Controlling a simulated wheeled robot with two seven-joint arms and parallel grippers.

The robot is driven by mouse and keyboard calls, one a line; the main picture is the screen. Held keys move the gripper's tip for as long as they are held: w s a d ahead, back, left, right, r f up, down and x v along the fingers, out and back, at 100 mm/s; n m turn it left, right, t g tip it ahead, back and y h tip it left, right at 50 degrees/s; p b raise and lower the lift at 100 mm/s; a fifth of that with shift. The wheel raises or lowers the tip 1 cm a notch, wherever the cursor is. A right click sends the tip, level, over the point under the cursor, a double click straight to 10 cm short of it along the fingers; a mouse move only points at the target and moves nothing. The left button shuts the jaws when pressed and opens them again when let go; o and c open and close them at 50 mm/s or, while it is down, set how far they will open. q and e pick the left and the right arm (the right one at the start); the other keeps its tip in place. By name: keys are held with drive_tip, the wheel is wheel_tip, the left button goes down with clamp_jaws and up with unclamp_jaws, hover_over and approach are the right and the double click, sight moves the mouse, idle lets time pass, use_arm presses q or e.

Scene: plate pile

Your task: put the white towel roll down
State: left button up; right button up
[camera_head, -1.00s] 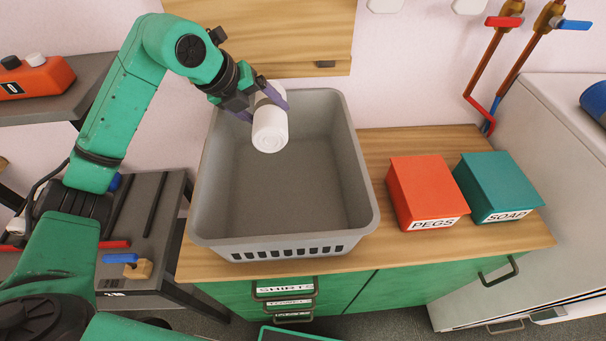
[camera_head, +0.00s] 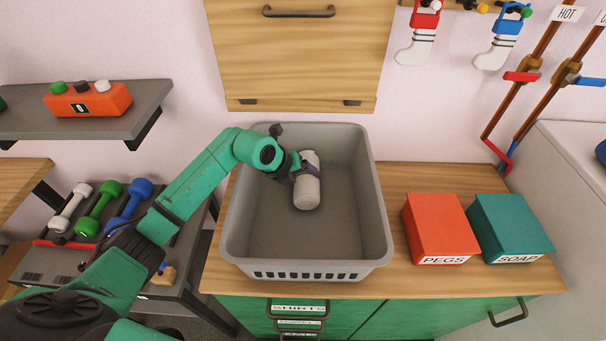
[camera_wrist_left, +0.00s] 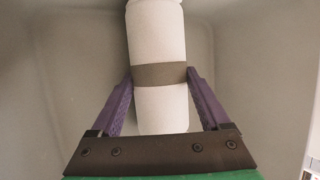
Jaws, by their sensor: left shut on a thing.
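The white towel roll (camera_head: 307,192) has a grey band around its middle. My left gripper (camera_head: 306,171) is shut on it, inside the grey basket (camera_head: 237,240). In the left wrist view the towel roll (camera_wrist_left: 158,35) stands between the two purple fingers of the left gripper (camera_wrist_left: 160,80), which press at the band. The basket's inner walls surround it there. I cannot tell whether the roll touches the basket floor. My right gripper is not in view.
A red PEGS box (camera_head: 436,228) and a teal SOAP box (camera_head: 510,228) stand right of the basket on the wooden counter (camera_head: 390,280). Dumbbells (camera_head: 98,208) lie on a rack at left. A wooden cabinet (camera_head: 300,50) hangs above. The rest of the basket looks empty.

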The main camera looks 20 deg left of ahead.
use_arm(q)
drive_tip(key=o, duration=1.4)
drive_tip(key=b+v, duration=0.2)
drive_tip(key=v, duration=1)
drive_tip(key=shift+r, duration=0.1)
